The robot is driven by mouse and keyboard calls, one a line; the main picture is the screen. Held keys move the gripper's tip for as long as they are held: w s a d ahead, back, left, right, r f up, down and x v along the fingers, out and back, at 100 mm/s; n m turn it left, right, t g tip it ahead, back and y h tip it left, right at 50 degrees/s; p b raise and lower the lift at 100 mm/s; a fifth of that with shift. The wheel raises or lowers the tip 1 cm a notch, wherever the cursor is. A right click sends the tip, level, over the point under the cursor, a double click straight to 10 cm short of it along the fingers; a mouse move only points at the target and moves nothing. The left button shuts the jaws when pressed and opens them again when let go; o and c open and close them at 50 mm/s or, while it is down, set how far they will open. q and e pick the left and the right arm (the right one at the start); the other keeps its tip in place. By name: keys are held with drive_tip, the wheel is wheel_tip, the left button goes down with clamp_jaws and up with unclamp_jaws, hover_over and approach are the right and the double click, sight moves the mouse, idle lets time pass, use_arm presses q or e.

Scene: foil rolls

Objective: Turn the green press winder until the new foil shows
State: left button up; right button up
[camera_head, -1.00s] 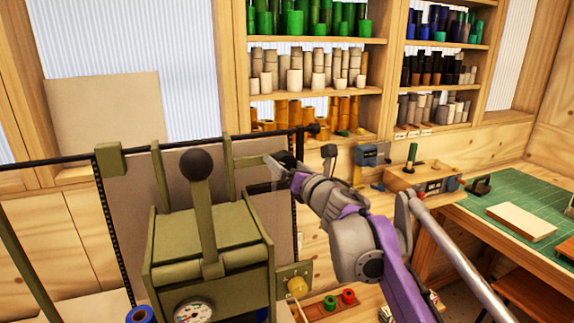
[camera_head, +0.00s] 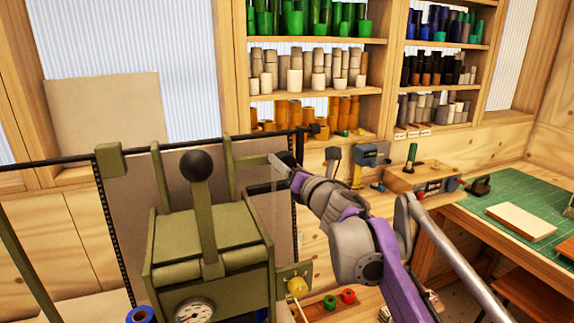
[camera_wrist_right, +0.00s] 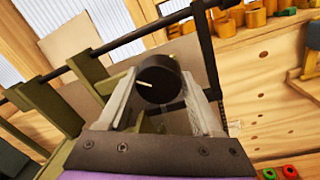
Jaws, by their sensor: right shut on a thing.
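The olive-green press (camera_head: 208,245) stands at the front left, with a black ball on its upright lever (camera_head: 198,166) and a round gauge (camera_head: 194,310). A dark bar runs behind it, and a grey-brown sheet (camera_head: 128,215) hangs below. The winder's round black knob (camera_wrist_right: 158,80) has a pale mark on its face in the right wrist view. My right gripper (camera_head: 278,172) is at the right side of the press, its two fingers closed on opposite sides of this knob. The fingers partly hide the knob in the head view. My left gripper is not in view.
Shelves of coloured rolls (camera_head: 320,85) stand against the back wall. A bench with a green mat (camera_head: 510,215) is at the right. A small wooden tray with red and green rolls (camera_head: 330,302) lies right of the press; a blue roll (camera_head: 142,315) is at its front left.

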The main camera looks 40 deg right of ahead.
drive_tip(key=m, duration=0.4)
drive_tip(key=shift+p, duration=0.35)
drive_tip(key=m, duration=0.5)
drive_tip(key=shift+a+h, duration=0.1)
drive_tip(key=shift+h, duration=0.3)
drive_tip(key=m, duration=0.6)
drive_tip(key=shift+h+p, duration=0.3)
drive_tip(key=shift+p, duration=0.1)
drive_tip(key=shift+m+h, duration=0.3)
drive_tip(key=shift+m, duration=2.2)
drive_tip(key=o, duration=1.4)
drive_tip(key=shift+c, duration=0.2)
